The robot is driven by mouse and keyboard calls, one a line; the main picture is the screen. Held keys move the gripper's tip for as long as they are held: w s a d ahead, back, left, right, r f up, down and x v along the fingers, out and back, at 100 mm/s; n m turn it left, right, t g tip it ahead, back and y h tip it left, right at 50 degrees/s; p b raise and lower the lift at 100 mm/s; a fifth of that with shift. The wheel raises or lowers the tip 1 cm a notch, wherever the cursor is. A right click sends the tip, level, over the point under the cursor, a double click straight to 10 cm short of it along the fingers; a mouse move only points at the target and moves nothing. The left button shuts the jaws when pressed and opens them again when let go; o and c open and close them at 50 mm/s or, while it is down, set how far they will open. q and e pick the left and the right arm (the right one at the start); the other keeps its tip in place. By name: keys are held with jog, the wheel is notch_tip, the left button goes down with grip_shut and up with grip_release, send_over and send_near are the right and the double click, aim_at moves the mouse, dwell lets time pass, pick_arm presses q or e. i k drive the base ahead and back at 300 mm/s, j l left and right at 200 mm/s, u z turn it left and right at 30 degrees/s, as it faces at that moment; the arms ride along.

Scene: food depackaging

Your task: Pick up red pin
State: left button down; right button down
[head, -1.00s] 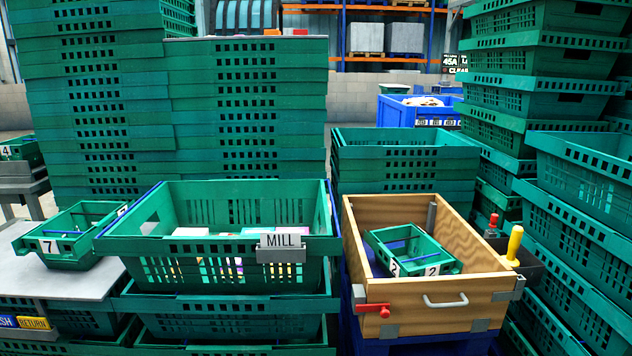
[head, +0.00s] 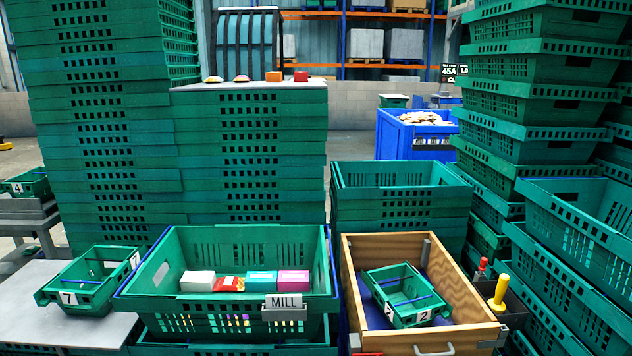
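A red-topped pin (head: 482,265) stands upright in a dark holder (head: 512,312) at the right side of the wooden box. A larger yellow-topped pin (head: 502,287) stands beside it, nearer to me. Another red piece (head: 367,354) shows at the front of the wooden box, mostly cut off by the bottom edge of the picture. The wooden box (head: 465,300) holds a small green crate (head: 420,318) labelled 2. Neither of my grippers is in view.
Left of the wooden box, a green crate (head: 150,285) marked MILL holds several coloured packages. A small crate (head: 70,298) labelled 7 sits on a grey table (head: 40,332) at left. Tall green crate stacks (head: 560,120) close in the right side. Space above the wooden box is clear.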

aim_at(484, 261)
jog(key=i+l+z, duration=0.3)
jog(key=z, duration=0.15)
jog(key=i+l+z, duration=0.2)
jog(key=i+z, duration=0.15)
jog(key=z, duration=0.15)
